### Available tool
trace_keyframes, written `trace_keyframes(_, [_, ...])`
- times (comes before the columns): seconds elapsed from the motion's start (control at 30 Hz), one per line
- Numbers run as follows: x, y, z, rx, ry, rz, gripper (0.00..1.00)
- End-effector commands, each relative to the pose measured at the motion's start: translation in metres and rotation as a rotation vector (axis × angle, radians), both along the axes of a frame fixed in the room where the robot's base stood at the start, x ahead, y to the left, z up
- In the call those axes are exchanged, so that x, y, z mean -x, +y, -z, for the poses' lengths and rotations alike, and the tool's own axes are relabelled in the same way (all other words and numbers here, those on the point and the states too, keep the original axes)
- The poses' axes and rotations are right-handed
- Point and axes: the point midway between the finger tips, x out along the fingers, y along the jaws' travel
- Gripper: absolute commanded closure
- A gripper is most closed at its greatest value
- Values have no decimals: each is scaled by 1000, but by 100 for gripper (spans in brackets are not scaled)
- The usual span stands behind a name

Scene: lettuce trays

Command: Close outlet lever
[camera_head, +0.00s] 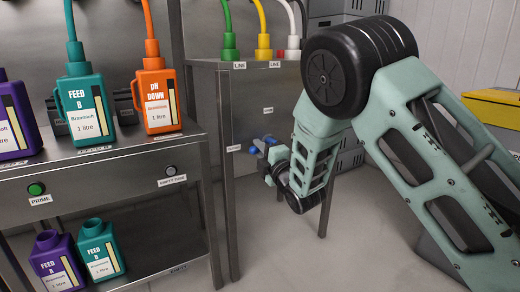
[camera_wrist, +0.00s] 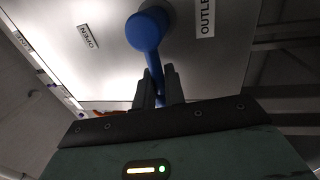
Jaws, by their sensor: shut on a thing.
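The blue outlet lever (camera_wrist: 148,30) is on the underside or face of a steel panel in the wrist view, with a round knob and a thin arm. My gripper (camera_wrist: 159,88) is shut on the lever's arm, its dark fingers on either side of it. An OPEN label (camera_wrist: 87,36) is left of the knob and an OUTLET label (camera_wrist: 205,18) is right of it. In the head view my gripper (camera_head: 266,160) is at the steel tank's side, and blue parts of the lever (camera_head: 270,140) show beside it. My fingers are mostly hidden there.
The steel tank (camera_head: 262,100) carries green, yellow and white line fittings on top. A steel shelf (camera_head: 110,165) at left holds purple, teal and orange bottles, with a green PRIME button (camera_head: 36,188). A yellow box (camera_head: 495,105) is at right. Floor below the tank is clear.

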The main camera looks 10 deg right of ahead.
Motion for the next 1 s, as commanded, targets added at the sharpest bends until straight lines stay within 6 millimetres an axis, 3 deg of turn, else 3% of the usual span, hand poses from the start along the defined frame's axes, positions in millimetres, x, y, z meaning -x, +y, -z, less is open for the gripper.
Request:
trace_keyframes(0.23, [1,3,2,3,3,-7,100])
trace_keyframes(0.3, [1,3,2,2,4,-6,72])
trace_keyframes(0.7, [6,-1,1,1,4,-2,72])
trace_keyframes(0.87, [30,-9,4,2,6,-2,72])
trace_keyframes(1.0, [61,-19,11,3,9,-2,72])
